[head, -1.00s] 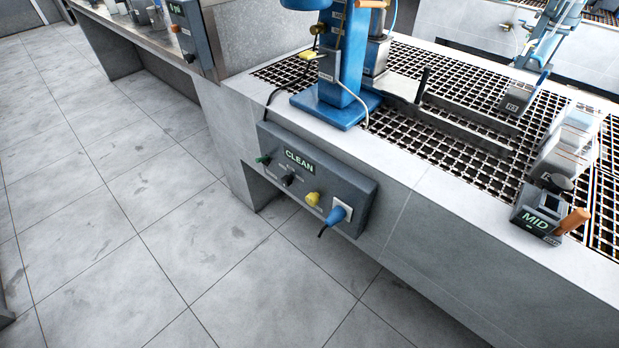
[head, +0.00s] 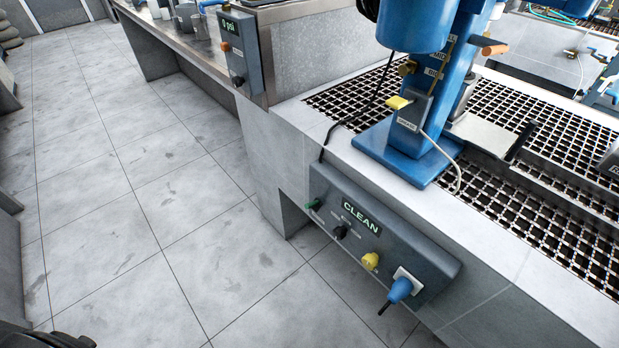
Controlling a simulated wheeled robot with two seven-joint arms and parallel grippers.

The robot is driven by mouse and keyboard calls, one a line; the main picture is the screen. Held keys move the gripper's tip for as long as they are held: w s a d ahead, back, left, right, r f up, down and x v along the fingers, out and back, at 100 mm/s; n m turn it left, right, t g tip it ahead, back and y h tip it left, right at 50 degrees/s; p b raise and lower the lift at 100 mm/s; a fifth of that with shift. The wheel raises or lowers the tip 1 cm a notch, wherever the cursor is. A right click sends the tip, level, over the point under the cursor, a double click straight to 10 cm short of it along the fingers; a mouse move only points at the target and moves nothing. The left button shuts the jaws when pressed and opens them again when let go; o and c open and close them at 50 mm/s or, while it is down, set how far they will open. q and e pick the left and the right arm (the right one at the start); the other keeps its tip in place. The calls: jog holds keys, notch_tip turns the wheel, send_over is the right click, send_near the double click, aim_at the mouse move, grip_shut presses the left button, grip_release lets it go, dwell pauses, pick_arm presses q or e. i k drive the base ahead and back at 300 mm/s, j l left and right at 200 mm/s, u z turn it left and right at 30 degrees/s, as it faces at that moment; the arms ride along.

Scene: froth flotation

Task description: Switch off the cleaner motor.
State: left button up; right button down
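The grey control panel labelled CLEAN (head: 362,218) is on the front face of the bench, below the blue machine stand (head: 405,150). It carries a green knob (head: 313,204) at the left, a black knob (head: 341,231), a yellow knob (head: 370,261) and a blue plug (head: 401,289) in a white socket at the right. I cannot tell the knobs' settings. A blue motor housing (head: 413,25) is partly cut off at the top edge. Neither gripper can be made out. A dark rounded part at the bottom left corner is probably mine.
The bench top has a black grating (head: 545,205). A second grey panel (head: 240,50) hangs at the corner of the farther counter (head: 190,55). The tiled floor (head: 150,210) in front and to the left is clear. The bench has an open recess under it.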

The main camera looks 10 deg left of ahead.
aim_at(316, 204)
jog(key=i+j+z, duration=0.15)
jog(key=i+j, duration=0.15)
jog(key=i+j+z, duration=0.1)
jog(key=i+j, duration=0.2)
jog(key=j, duration=0.25)
jog(key=k+l+z, duration=0.3)
jog(key=i+j, duration=0.1)
